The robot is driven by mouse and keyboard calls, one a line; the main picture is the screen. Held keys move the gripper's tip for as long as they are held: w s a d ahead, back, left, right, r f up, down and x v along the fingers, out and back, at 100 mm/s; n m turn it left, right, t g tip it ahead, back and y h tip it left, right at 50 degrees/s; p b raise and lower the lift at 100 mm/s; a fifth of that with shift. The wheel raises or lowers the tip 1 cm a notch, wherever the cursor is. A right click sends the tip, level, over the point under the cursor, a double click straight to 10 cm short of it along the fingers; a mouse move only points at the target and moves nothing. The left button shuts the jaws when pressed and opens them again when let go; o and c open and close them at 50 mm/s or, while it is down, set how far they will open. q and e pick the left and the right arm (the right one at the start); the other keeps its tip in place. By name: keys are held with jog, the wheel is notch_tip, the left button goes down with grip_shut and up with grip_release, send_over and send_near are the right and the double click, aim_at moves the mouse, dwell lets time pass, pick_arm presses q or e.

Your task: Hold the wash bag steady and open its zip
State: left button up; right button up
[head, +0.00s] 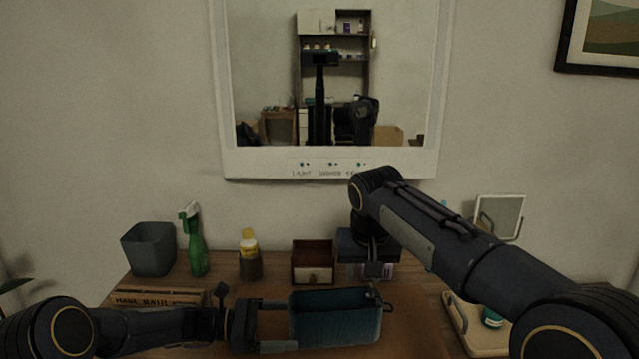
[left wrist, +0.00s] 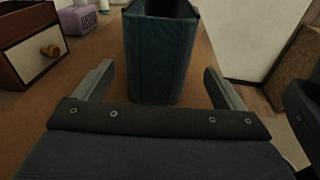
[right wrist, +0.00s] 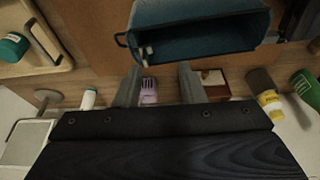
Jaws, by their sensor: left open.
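The wash bag (head: 335,324) is a dark teal box-shaped bag standing upright on the table, its top showing a dark hollow. A small pale tab, which looks like the zip pull (right wrist: 146,51), is at its end beside a dark loop in the right wrist view. My left gripper (head: 272,325) is open at the bag's left end. The bag (left wrist: 160,60) stands ahead between its fingers, with gaps at both sides. My right gripper (head: 375,272) points down near the bag's far right corner. In the right wrist view its fingers (right wrist: 159,70) are apart and empty, close to the tab.
A small drawer box (head: 313,262), a yellow-topped bottle (head: 249,257), a green spray bottle (head: 195,243) and a grey bin (head: 149,249) line the back. A tray (head: 470,325) and a small mirror (head: 499,216) are at the right.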

pick_arm(q)
jog(key=a, duration=0.4)
jog(key=s+a, duration=0.1)
jog(key=a, duration=0.3)
jog(key=a+r, duration=0.1)
jog(key=a, duration=0.2)
jog(key=shift+s+a+r, duration=0.1)
jog(key=shift+s+a, duration=0.05)
jog(key=shift+a, duration=0.25)
